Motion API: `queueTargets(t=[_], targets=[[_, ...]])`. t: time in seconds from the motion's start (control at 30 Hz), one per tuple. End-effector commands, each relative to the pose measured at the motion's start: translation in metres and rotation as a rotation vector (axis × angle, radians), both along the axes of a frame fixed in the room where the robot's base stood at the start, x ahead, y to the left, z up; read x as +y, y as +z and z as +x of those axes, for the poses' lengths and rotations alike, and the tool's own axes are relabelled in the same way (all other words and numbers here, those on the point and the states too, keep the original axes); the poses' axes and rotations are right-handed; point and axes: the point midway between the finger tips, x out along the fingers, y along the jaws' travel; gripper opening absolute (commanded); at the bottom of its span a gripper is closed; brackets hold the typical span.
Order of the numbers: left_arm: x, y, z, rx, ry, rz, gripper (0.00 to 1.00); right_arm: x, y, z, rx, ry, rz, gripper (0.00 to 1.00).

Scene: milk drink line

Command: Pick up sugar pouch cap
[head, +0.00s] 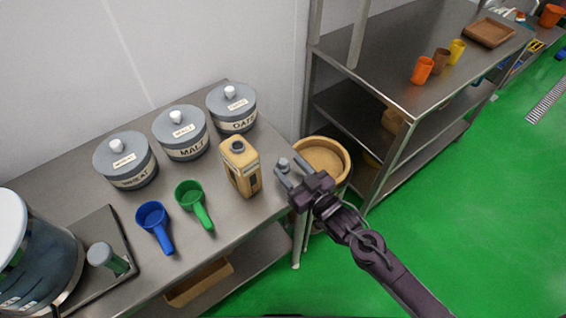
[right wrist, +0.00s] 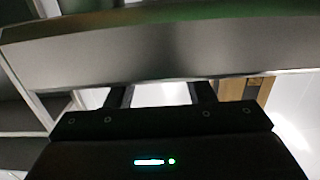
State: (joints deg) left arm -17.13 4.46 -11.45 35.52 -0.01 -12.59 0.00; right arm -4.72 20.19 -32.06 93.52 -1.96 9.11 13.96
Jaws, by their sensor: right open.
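The tan pouch-like container (head: 243,178) stands upright near the right end of the steel table in the head view. A dark round cap or spout opening (head: 238,146) shows on its top; I cannot tell which. My right gripper (head: 291,165) is open to the right of the container, apart from it. A small grey rounded shape is at its fingertips; I cannot tell whether it is a loose cap or part of the gripper. In the right wrist view my right gripper's two fingers (right wrist: 160,94) are spread. My left gripper is not in view.
Several grey lidded canisters (head: 183,138) stand along the wall. A blue scoop (head: 153,217) and a green scoop (head: 191,196) lie in front. A round tan bin (head: 340,150) stands beyond the table end. A steel shelf (head: 390,70) with cups is at the right.

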Motion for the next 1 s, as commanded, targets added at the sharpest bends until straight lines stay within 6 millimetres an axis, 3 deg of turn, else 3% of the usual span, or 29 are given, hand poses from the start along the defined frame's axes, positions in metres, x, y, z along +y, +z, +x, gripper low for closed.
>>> queueTargets(t=[0.23, 0.53, 0.9, 1.0], targets=[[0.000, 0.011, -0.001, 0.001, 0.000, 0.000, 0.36, 0.020, -0.001, 0.027, -0.001, -0.001, 0.001, 0.48], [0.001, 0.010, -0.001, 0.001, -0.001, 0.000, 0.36, 0.022, -0.003, 0.031, 0.000, -0.001, 0.000, 0.48], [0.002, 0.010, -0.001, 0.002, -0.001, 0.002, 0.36, 0.022, -0.003, 0.030, 0.000, -0.001, 0.000, 0.00], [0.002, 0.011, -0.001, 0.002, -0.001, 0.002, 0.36, 0.022, -0.003, 0.030, 0.000, -0.001, 0.000, 0.00]])
